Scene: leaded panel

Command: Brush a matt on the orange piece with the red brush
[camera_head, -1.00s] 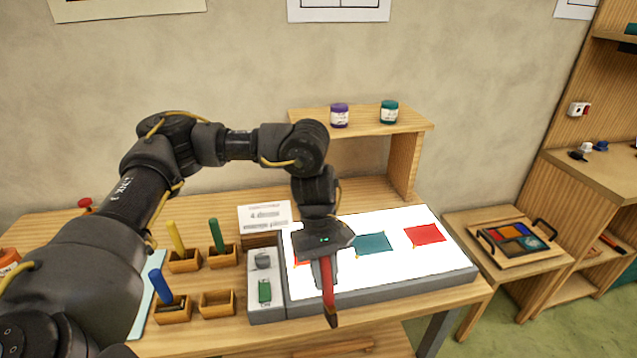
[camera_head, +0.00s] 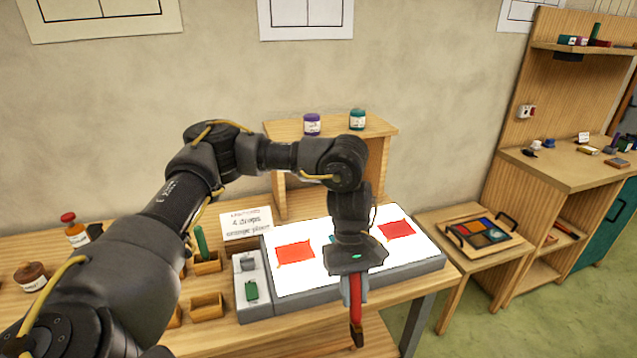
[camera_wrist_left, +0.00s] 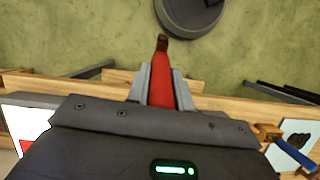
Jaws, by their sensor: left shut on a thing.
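My left gripper (camera_head: 355,293) is shut on the red brush (camera_head: 356,318), which hangs down with its dark end lowest, overlapping the light panel's front edge in the head view. The gripper (camera_wrist_left: 163,88) and red brush (camera_wrist_left: 162,70) also show in the left wrist view. The orange piece (camera_head: 295,252) lies flat on the lit white panel (camera_head: 290,284), left of the gripper and apart from the brush. A redder piece (camera_head: 397,229) lies to the right. My gripper hides the middle of the panel. My right gripper is not in view.
A sign (camera_head: 246,223) reading "4 drops orange piece" stands behind the panel. Left are wooden holders (camera_head: 207,306), one with a green-handled tool (camera_head: 201,241). Jars (camera_head: 312,124) stand on a raised shelf (camera_head: 376,128). A side table (camera_head: 440,218) holds a colour tray (camera_head: 484,233).

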